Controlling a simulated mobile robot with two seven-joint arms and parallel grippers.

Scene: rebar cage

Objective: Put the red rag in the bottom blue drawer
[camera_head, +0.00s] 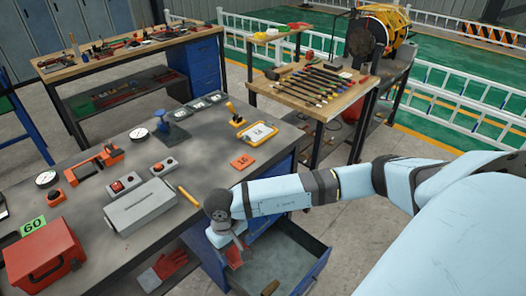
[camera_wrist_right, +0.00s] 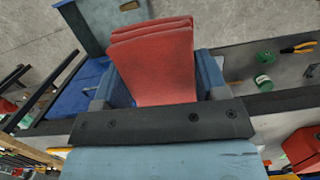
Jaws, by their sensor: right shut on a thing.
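My right gripper (camera_head: 238,248) is shut on the red rag (camera_head: 234,258), beside the open blue drawer (camera_head: 318,272) under the grey workbench. In the right wrist view, the red rag (camera_wrist_right: 153,62) shows as a folded, layered piece between the two blue fingers of the gripper (camera_wrist_right: 158,92). In the head view the arm and gripper hide part of the rag. The drawer is pulled out at the bench's right end, and its grey inside shows. My left gripper is in neither view.
A small brown item (camera_head: 270,287) lies in the drawer. Red gloves (camera_head: 165,270) lie on the lower shelf to the left. The grey benchtop (camera_head: 200,160) holds a grey box (camera_head: 140,207), a red toolbox (camera_head: 43,257) and gauges. A wooden tool table (camera_head: 318,88) stands behind.

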